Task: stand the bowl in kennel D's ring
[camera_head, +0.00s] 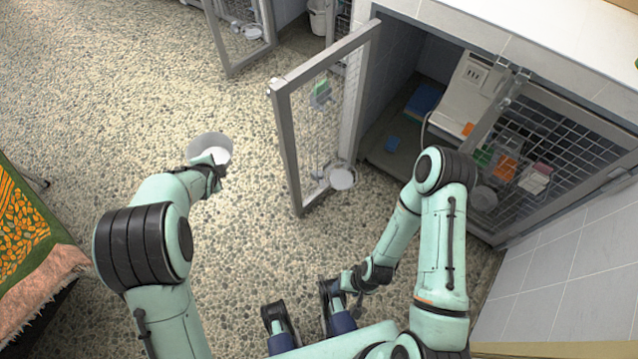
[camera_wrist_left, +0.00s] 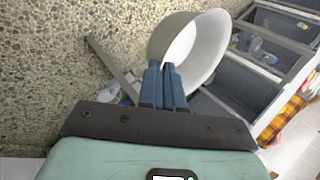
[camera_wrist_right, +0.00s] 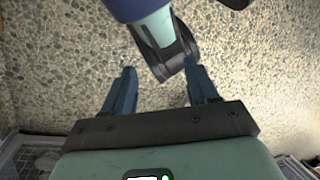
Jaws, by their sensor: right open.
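The bowl (camera_head: 209,144), grey outside with a white inside, hangs in the air over the floor left of the open kennel door. My left gripper (camera_head: 214,172) is shut on its rim. In the left wrist view the bowl (camera_wrist_left: 205,50) tilts beyond the closed fingers (camera_wrist_left: 165,82). An open wire door (camera_head: 318,110) carries a round ring fitting (camera_head: 341,177) low down, with a white round surface showing in it. I cannot read a kennel letter. My right gripper (camera_wrist_right: 160,82) is open and empty, low over the floor near my base.
The kennel behind the open door holds a blue folded item (camera_head: 424,100) and a pale box (camera_head: 468,85). A second mesh door (camera_head: 545,150) stands at the right. Another open door (camera_head: 240,35) is at the back. A patterned cloth (camera_head: 30,225) lies at left. The floor between is clear.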

